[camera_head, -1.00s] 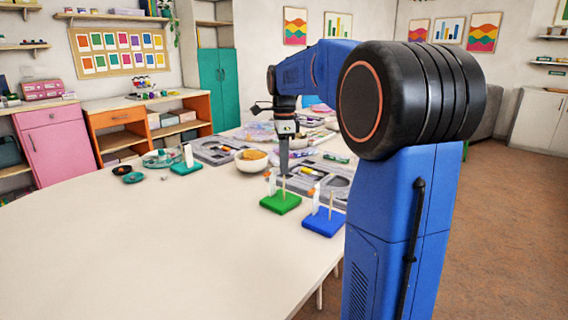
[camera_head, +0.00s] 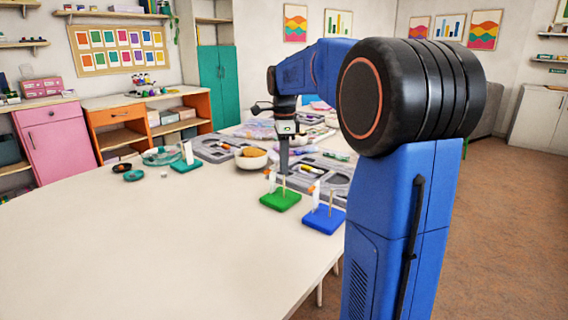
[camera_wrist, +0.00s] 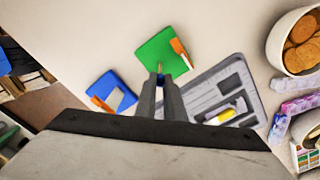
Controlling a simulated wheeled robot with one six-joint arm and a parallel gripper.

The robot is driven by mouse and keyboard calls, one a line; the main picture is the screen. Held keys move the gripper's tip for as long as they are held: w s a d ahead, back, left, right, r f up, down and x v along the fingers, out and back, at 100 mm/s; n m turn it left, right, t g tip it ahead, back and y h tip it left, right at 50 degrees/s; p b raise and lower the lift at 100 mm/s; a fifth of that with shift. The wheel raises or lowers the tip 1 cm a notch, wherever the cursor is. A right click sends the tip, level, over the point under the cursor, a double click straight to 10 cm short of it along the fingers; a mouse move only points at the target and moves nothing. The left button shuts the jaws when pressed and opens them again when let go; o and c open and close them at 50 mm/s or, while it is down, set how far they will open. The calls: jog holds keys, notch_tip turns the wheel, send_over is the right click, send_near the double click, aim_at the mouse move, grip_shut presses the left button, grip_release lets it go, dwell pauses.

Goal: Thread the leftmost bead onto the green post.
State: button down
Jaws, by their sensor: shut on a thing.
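The green board (camera_head: 281,200) sits on the table with an upright wooden post (camera_head: 284,187) and a white card with an orange tip beside it. In the wrist view, the green board (camera_wrist: 165,52) lies just beyond my fingertips, and the post is mostly hidden near them. My gripper (camera_head: 284,173) points down directly above the post. In the wrist view my gripper (camera_wrist: 160,80) is shut on a small bead, mostly hidden between the fingertips. I cannot tell whether the bead touches the post.
A blue board (camera_head: 324,220) with its own post stands close to the right of the green one. A grey tray (camera_wrist: 215,95) and a bowl of round biscuits (camera_wrist: 297,45) are nearby. A teal board (camera_head: 186,167) stands farther left. The table's front left is clear.

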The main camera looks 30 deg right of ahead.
jog(key=shift+f, duration=1.1)
jog(key=c, duration=1.8)
grip_release()
jog(key=shift+o, duration=0.2)
jog(key=shift+r, duration=0.15)
notch_tip(320, 180, up, 17)
jog(key=shift+s, duration=0.1)
